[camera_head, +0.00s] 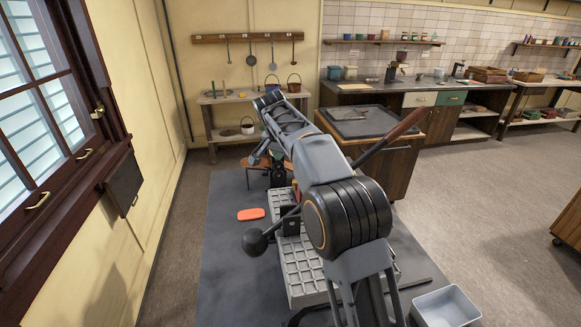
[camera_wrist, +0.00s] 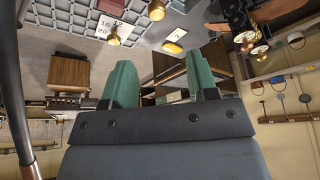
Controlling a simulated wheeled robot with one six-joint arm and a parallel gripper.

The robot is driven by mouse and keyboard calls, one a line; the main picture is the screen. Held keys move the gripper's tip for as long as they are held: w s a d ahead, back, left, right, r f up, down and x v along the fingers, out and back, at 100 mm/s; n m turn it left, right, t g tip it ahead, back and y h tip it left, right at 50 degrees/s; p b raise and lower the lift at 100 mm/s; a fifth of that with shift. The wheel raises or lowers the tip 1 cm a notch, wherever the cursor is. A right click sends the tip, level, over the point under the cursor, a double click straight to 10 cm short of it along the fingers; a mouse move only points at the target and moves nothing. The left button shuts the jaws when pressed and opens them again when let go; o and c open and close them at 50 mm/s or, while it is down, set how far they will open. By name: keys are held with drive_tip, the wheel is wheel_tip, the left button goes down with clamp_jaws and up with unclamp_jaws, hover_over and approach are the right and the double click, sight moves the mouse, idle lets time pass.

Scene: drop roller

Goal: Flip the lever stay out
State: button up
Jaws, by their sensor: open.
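A long lever with a dark rod and a reddish-brown handle (camera_head: 405,125) slants up to the right behind my arm in the head view. A dark rod with a copper-coloured collar (camera_wrist: 27,165) stands at the left edge of the wrist view, perhaps the same lever. A black ball knob (camera_head: 255,243) on a short rod sticks out left of the grey gridded bed (camera_head: 300,272). I cannot single out the lever stay. My gripper (camera_wrist: 162,80) has two green fingers, apart and empty, below the gridded bed in the wrist picture. In the head view my arm hides part of the machine.
Brass knobs (camera_wrist: 157,10), a yellow piece (camera_wrist: 173,47) and a numbered white card (camera_wrist: 111,30) are near the bed. An orange piece (camera_head: 251,214) lies on the dark mat (camera_head: 225,275). A pale bin (camera_head: 447,305) stands front right. The right floor is clear.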

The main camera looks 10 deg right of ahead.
drive_tip(key=shift+v, duration=0.95)
drive_tip(key=s+d+n+y, duration=0.2)
drive_tip(key=s+d+n, duration=0.15)
drive_tip(key=s, duration=1.05)
drive_tip(key=s+f+n, duration=0.1)
drive_tip(key=s+f, duration=0.2)
drive_tip(key=s, duration=0.3)
drive_tip(key=s+f+n, duration=0.2)
drive_tip(key=s+f, duration=0.1)
drive_tip(key=s, duration=0.2)
drive_tip(key=s+f+n+t+y, duration=0.1)
drive_tip(key=s+f+n, duration=0.1)
drive_tip(key=s+f, duration=0.2)
drive_tip(key=shift+s+d+n, duration=0.2)
drive_tip(key=shift+s+n, duration=0.05)
drive_tip(key=shift+s, duration=1.15)
